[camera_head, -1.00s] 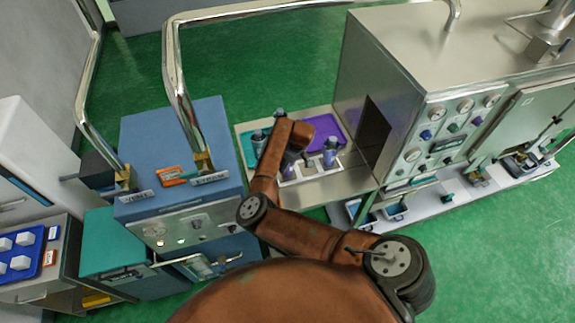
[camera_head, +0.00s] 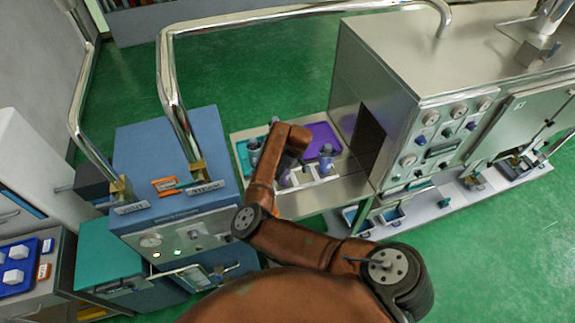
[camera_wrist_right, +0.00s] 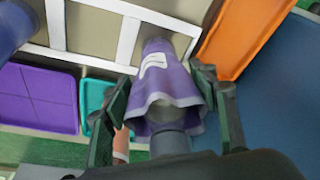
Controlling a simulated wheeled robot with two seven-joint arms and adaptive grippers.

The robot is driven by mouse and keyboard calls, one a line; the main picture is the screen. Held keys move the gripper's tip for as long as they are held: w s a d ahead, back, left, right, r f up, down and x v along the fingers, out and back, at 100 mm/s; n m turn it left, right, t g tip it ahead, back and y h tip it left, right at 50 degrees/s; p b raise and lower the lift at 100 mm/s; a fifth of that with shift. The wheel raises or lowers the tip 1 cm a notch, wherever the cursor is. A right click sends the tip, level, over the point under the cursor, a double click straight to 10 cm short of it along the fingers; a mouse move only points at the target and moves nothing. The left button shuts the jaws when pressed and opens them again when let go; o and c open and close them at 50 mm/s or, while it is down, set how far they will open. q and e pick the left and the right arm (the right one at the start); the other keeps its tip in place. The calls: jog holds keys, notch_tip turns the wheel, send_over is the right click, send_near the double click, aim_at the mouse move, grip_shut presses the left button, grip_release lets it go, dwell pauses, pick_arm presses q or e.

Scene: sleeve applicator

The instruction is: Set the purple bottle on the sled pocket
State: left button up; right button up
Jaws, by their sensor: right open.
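A purple bottle (camera_wrist_right: 170,80) with white marking and a flared, wavy lower sleeve edge shows between the fingers of my right gripper (camera_wrist_right: 162,108) in the right wrist view. The fingers stand apart on either side, the left one close to the sleeve. The gripper is open. The white sled frame (camera_wrist_right: 128,38) with its pockets lies behind the bottle; I cannot tell whether the bottle rests in a pocket. In the head view my brown right arm reaches over the frame (camera_head: 312,182) and partly hides this bottle. My left gripper is out of view.
Another purple bottle (camera_head: 326,157) stands at the right of the frame. A purple tray (camera_head: 322,133) lies behind, a teal tray (camera_head: 242,156) at left, with a dark bottle (camera_head: 254,148). The steel machine (camera_head: 375,110) rises right; the blue cabinet (camera_head: 160,150) stands left.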

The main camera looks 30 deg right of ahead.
jog(key=a+b+v, duration=0.1)
jog(key=v, duration=0.9)
jog(key=shift+d, duration=0.45)
